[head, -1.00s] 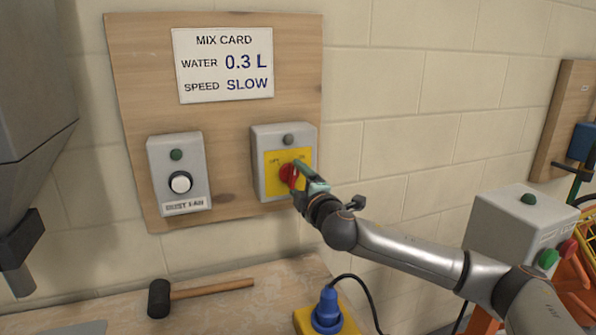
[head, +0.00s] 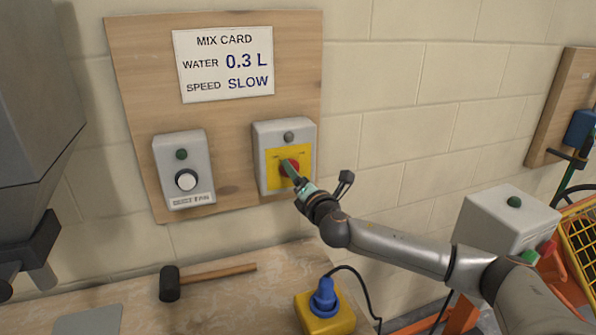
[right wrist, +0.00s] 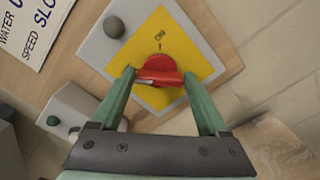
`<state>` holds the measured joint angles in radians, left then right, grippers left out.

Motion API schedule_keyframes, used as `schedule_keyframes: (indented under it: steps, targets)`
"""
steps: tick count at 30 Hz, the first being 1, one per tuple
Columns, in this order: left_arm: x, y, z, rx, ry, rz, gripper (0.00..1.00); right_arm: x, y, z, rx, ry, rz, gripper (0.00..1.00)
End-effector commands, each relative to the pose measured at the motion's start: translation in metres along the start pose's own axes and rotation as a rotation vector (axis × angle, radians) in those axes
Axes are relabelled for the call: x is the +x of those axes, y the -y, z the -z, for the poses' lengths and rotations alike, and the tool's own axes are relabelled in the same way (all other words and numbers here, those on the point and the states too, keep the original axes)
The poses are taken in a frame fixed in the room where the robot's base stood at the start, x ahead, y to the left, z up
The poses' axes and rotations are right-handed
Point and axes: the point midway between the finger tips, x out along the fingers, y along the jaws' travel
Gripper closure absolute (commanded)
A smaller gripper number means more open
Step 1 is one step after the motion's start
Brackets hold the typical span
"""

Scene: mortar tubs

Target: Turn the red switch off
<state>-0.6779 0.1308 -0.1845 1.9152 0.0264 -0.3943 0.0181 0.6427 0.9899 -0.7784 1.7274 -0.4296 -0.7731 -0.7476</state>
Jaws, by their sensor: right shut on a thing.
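The red switch (head: 291,168) is a rotary knob on a yellow plate on a grey box (head: 263,177), fixed to the wooden board. In the right wrist view the red switch (right wrist: 158,70) has a bar handle lying between the two green fingers of my right gripper (right wrist: 160,77). My right gripper (head: 289,172) is shut on the handle; in the head view a finger covers part of it. A word is printed above the knob in the wrist view, too small to read surely. The round lamp (head: 289,137) above the plate looks grey. My left gripper is not in view.
A grey box with a white knob (head: 186,180) is left of the switch, under a mix card (head: 223,63). A mallet (head: 215,280), a grey plate and a blue plug (head: 324,298) on a yellow box are below. A grey hopper (head: 35,100) stands at the left.

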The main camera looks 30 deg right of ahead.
Motion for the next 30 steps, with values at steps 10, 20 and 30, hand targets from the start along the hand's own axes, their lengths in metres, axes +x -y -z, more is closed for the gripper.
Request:
schedule_keyframes:
  steps: [10,20,30]
  targets:
    - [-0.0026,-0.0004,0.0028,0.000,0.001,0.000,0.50,-0.0002,-0.0002,0.0010,-0.087,-0.002,0.000,0.78]
    - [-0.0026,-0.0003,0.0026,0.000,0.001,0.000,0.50,-0.0002,0.0001,0.0011,-0.095,-0.002,0.000,0.78]
    - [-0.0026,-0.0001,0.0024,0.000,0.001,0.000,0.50,-0.0001,-0.0001,0.0005,-0.092,-0.001,0.000,0.00]
